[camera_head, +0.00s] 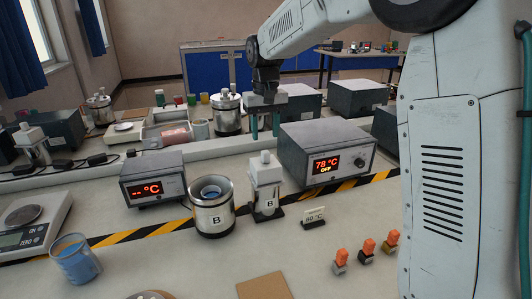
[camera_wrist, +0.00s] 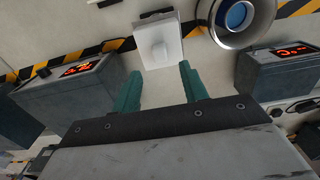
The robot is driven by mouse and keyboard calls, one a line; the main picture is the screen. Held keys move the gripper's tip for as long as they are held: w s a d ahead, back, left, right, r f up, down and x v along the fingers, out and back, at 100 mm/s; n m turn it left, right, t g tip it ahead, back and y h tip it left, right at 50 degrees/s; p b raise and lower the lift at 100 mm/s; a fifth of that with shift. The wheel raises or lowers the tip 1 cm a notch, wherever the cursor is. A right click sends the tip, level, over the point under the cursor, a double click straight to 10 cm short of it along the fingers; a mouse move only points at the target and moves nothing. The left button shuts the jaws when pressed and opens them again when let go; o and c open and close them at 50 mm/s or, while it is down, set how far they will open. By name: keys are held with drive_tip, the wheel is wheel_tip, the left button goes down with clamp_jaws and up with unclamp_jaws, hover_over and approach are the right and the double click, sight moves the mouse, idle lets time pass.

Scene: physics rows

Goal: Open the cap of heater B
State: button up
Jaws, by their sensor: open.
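A white upright block marked B (camera_head: 265,182), with a white cap and knob (camera_head: 265,158) on top, stands on the bench. The cap looks seated. It also shows from above in the wrist view (camera_wrist: 158,48). Left of the block is a metal cylinder marked B (camera_head: 213,216), open at the top with a blue inside; it shows at the upper right in the wrist view (camera_wrist: 240,18). My gripper (camera_head: 265,133) points down above and behind the block. Its teal fingers are apart with nothing between them, also in the wrist view (camera_wrist: 160,85).
A display box reading 78 °C OFF (camera_head: 325,155) stands right of the block, another display box (camera_head: 153,180) left of the cylinder. A blue beaker (camera_head: 75,260) stands at front left.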

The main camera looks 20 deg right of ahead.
sight(265, 152)
wheel_tip(265, 152, down, 8)
drive_tip(key=shift+r, duration=0.25)
clamp_jaws()
